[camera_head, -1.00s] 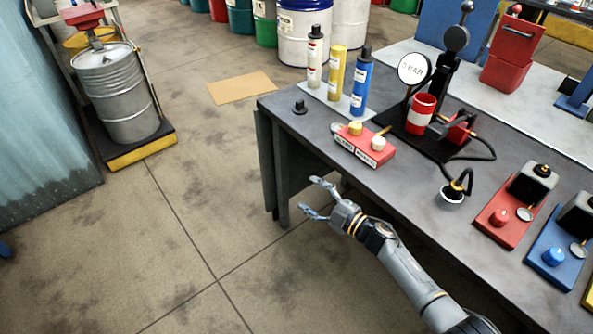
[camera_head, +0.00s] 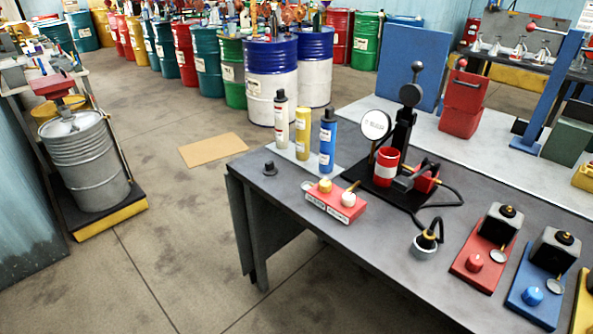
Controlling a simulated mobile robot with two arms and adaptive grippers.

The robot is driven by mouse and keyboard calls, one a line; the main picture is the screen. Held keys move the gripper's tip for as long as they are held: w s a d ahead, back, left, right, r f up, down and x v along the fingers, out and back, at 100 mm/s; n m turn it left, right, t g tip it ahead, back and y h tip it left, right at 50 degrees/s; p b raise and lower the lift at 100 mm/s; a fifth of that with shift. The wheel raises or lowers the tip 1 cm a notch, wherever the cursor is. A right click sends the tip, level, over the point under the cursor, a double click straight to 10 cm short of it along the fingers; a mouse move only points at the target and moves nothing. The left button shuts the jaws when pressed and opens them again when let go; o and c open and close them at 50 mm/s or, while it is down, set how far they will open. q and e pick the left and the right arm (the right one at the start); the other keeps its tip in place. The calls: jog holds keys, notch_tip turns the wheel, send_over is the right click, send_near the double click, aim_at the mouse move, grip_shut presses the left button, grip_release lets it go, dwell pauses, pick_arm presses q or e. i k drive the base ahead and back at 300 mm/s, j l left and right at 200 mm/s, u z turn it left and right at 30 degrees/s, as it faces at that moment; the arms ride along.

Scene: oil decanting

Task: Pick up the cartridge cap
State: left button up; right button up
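The cartridge cap, a small black piece (camera_head: 270,168), sits on the dark workbench (camera_head: 292,185) near its far left corner. Three cartridges stand on a light plate behind it: a white one (camera_head: 281,122) and a blue one (camera_head: 327,145) with black tops, and a yellow one (camera_head: 303,135) between them with no black top. Neither of my grippers is in view.
A red block with yellow and white knobs (camera_head: 335,203) lies to the right of the cap. A black stand with a gauge (camera_head: 376,125) and red cup (camera_head: 386,166) is farther right. Drums line the back. Bench around the cap is clear.

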aim_at(269, 169)
jog(key=i+j+z, duration=0.15)
jog(key=z, duration=0.25)
jog(key=i+j+z, duration=0.15)
jog(key=z, duration=0.25)
jog(key=i+j+z, duration=0.1)
jog(key=j+z, duration=0.35)
jog(key=l, duration=0.15)
